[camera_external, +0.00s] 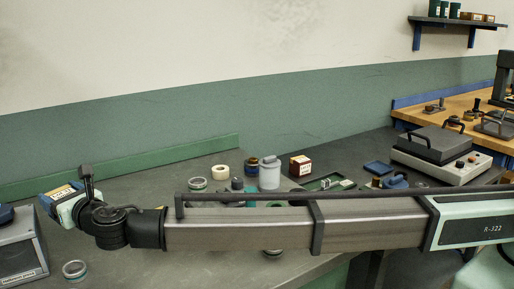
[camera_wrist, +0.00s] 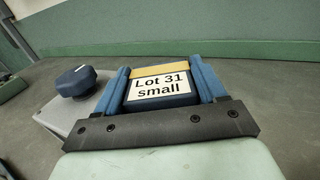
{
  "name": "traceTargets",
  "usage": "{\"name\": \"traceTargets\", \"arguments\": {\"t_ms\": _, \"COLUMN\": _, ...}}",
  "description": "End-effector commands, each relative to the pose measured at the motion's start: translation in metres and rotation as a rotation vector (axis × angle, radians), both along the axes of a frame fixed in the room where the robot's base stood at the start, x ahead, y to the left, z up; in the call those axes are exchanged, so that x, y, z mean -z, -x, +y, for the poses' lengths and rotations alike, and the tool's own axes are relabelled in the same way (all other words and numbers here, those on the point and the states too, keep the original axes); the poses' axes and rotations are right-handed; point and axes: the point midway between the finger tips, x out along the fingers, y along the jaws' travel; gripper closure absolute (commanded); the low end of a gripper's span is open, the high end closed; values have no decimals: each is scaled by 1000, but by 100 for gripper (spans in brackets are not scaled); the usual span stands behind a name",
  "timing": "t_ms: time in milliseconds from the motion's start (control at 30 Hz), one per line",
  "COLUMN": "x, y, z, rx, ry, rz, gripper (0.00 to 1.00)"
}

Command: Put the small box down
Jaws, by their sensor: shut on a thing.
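The small box (camera_wrist: 160,101) is dark blue with a yellow band and a white label reading "Lot 31 small". My gripper (camera_wrist: 160,78) is shut on it, with one blue finger on each side in the wrist view. In the external view my gripper (camera_external: 59,193) is at the far left end of my arm, and the label of the small box (camera_external: 64,192) shows there. The box appears raised above the bench, near a grey device. Its underside is hidden, and I cannot tell its exact height.
The grey device (camera_external: 17,252) with a dark blue knob (camera_wrist: 76,81) stands beside the box. A round tin (camera_external: 75,269) lies in front of it. A green rail (camera_external: 130,171) edges the bench's back.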

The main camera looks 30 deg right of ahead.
Motion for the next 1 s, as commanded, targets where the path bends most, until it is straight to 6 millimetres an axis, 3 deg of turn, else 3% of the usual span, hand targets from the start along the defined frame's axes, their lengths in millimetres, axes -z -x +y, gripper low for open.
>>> {"name": "traceTargets", "arguments": {"t_ms": 100, "x": -29, "y": 0, "z": 0, "rx": 0, "ry": -4, "rz": -1, "gripper": 79}}
{"name": "traceTargets", "arguments": {"t_ms": 400, "x": -72, "y": 0, "z": 0, "rx": 0, "ry": 0, "rz": -1, "gripper": 79}}
{"name": "traceTargets", "arguments": {"t_ms": 767, "x": -82, "y": -4, "z": -4, "rx": 2, "ry": 0, "rz": 0, "gripper": 79}}
{"name": "traceTargets", "arguments": {"t_ms": 867, "x": -79, "y": -15, "z": -17, "rx": 7, "ry": 2, "rz": -1, "gripper": 79}}
{"name": "traceTargets", "arguments": {"t_ms": 1000, "x": -72, "y": -46, "z": -52, "rx": 17, "ry": 5, "rz": -2, "gripper": 79}}
